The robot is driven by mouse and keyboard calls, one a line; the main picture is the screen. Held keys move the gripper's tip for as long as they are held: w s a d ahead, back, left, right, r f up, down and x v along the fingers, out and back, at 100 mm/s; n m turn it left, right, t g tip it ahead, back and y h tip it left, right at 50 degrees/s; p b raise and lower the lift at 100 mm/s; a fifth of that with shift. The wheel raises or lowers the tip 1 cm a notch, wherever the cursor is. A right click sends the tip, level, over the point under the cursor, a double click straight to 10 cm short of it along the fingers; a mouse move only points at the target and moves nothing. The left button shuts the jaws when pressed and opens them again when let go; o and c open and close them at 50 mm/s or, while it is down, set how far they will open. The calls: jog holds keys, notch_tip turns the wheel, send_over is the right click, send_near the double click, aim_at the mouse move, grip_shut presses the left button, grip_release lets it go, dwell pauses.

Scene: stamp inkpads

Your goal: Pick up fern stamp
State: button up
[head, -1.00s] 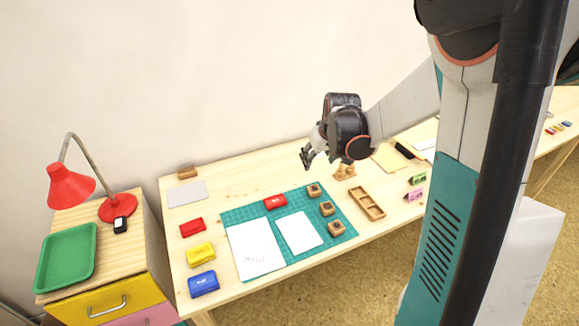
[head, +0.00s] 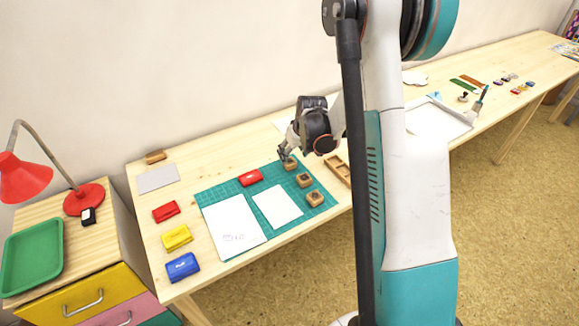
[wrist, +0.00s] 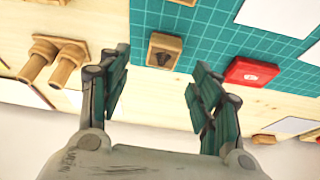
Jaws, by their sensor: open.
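Three small wooden block stamps stand along the right side of the green cutting mat (head: 235,187): a back one (head: 291,165), a middle one (head: 303,180) and a front one (head: 315,198). Their top marks are too small to tell which is the fern stamp. My gripper (head: 284,151) is just above the back stamp. In the wrist view, my gripper (wrist: 161,66) is open and empty, and the back stamp (wrist: 164,48) with a dark mark on top shows between its fingers, near the mat's edge. Another stamp (wrist: 184,2) is cut off at the top edge.
A red inkpad (wrist: 250,72) lies on the mat beside the back stamp; it also shows in the head view (head: 250,178). Wooden pegs on a base (wrist: 55,58) stand on the other side.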

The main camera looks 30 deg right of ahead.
aim_at(290, 161)
jog(key=b+x, duration=0.2)
jog(key=x, duration=0.3)
jog(key=shift+a+f+b, duration=0.2)
jog(key=shift+b, duration=0.2)
jog(key=shift+r, duration=0.1)
jog(key=c, duration=1)
